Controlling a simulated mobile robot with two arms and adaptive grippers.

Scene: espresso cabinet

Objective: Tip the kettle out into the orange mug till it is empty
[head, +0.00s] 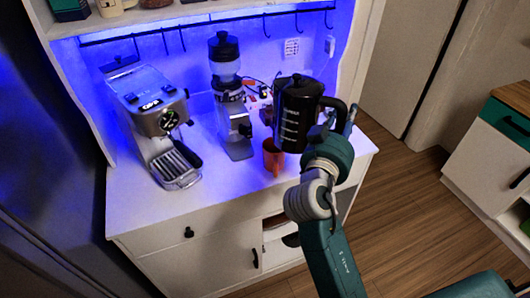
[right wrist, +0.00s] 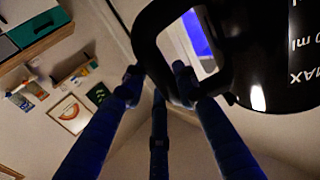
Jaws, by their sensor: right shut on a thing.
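The black kettle (head: 296,112) with white level marks hangs above the right part of the cabinet top and looks nearly upright. My right gripper (head: 338,117) is shut on its handle, at the kettle's right side. In the right wrist view, the fingers (right wrist: 158,88) close around the black handle, and the kettle body (right wrist: 270,55) fills the upper right. The orange mug (head: 272,156) stands on the cabinet top, just below and left of the kettle. The inside of the kettle and the mug's contents cannot be made out. My left gripper is not in view.
A coffee grinder (head: 229,95) stands left of the mug, and an espresso machine (head: 152,120) farther left. The white cabinet top (head: 225,190) is clear in front. Hooks hang from a rail (head: 200,24) behind. A power strip sits behind the kettle.

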